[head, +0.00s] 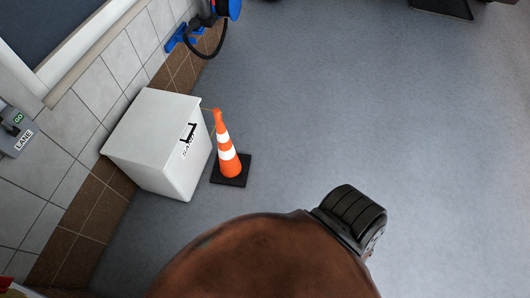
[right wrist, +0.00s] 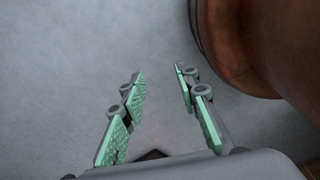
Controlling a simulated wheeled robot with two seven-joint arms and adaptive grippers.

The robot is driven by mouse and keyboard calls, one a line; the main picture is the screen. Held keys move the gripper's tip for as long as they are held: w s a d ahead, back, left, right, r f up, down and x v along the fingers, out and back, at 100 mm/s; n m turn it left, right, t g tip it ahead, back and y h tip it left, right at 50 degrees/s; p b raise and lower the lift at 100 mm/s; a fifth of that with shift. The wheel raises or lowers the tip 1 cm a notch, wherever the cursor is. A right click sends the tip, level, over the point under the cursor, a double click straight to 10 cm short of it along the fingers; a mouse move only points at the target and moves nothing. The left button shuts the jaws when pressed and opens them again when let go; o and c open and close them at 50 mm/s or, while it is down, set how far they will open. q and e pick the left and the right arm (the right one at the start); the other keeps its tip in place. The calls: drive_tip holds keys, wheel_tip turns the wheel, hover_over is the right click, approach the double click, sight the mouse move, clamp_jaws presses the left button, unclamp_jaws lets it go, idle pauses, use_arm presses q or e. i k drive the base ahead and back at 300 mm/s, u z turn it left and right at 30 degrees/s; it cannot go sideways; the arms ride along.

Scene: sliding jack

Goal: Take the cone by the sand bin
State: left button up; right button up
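An orange cone (head: 226,146) with white bands and a black square base stands upright on the floor in the head view. It is beside the right side of the white sand bin (head: 150,140), close to it. My right gripper (right wrist: 158,85) shows in the right wrist view with its two green-padded fingers apart and only grey floor between them. No cone is seen in the right wrist view. Neither gripper shows in the head view.
A tiled wall (head: 75,150) runs along the left behind the bin, with a blue hose holder (head: 186,38) and a grey LANE switch box (head: 14,130). My brown round base and a black wheel fill the bottom. The grey floor (head: 380,110) to the right is clear.

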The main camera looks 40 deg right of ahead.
sight(231, 168)
drive_tip(key=z, duration=1)
